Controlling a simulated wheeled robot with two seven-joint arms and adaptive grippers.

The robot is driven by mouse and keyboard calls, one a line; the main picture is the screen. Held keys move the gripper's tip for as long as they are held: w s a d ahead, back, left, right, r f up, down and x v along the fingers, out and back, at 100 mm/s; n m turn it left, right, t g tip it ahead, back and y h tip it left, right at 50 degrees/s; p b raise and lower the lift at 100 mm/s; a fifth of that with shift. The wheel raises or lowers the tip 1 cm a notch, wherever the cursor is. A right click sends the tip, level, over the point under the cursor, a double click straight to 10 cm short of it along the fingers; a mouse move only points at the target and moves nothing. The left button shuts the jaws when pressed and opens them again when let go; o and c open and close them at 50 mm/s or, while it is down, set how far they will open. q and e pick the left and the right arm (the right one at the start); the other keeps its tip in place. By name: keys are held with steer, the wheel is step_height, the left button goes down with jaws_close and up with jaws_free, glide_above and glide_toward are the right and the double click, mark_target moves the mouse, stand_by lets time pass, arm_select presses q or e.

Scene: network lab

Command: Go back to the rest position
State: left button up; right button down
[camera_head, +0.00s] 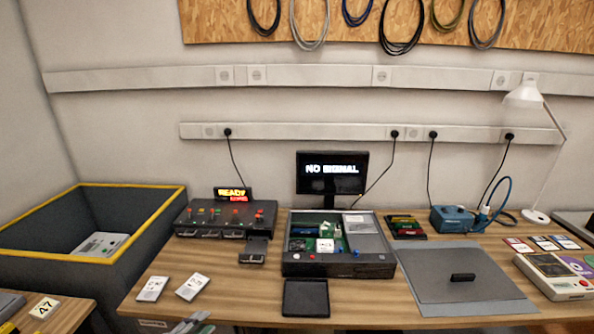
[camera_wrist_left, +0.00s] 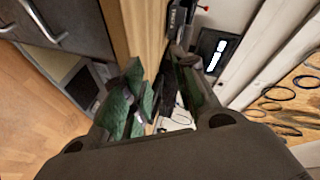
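My left gripper (camera_head: 192,325) just shows at the bottom edge of the head view, in front of the workbench's front edge at left. Only its fingertips are in frame there. In the left wrist view its two green-padded fingers (camera_wrist_left: 158,70) stand apart, with nothing visible held between them. My right gripper does not show in either view.
The workbench (camera_head: 240,300) holds an open device case (camera_head: 340,270), a test box (camera_head: 205,233), a black tray (camera_head: 305,298), a grey mat (camera_head: 430,270) with a small black block (camera_head: 463,277), and a lamp (camera_head: 536,216). A yellow-rimmed bin (camera_head: 150,228) stands at left.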

arm_select(q)
steer(key=s+a+f+n+g+y, duration=0.2)
steer(key=s+a+f+n+y, duration=0.15)
steer(key=a+f, duration=0.65)
steer(key=s+a+f+n+g+y, duration=0.2)
steer(key=s+a+f+n, duration=0.15)
steer(key=a+f, duration=0.7)
steer(key=s+a+f+n+g+y, duration=0.25)
steer(key=s+a+f, duration=0.25)
steer(key=s+f, duration=0.4)
steer(key=s+a+f+n+g+y, duration=0.1)
steer(key=s+a+f+n+g, duration=0.2)
steer(key=s+f, duration=0.65)
steer(key=s+d+f+n+g, duration=0.1)
steer(key=s+d+f+g, duration=0.15)
steer(key=s+f, duration=0.6)
steer(key=s+d+f+n+g, duration=0.1)
steer(key=s+d+f, duration=0.4)
steer(key=s, duration=0.6)
steer(key=w+d+f+h, duration=0.1)
steer(key=w+d, duration=0.1)
steer(key=d, duration=0.5)
steer(key=w+d+f+h, duration=0.1)
steer(key=w+d+f, duration=0.1)
steer(key=d, duration=0.5)
steer(key=shift+w+d+f+n+t, duration=0.3)
steer(key=shift+w+d+n, duration=0.1)
steer(key=shift+w, duration=0.15)
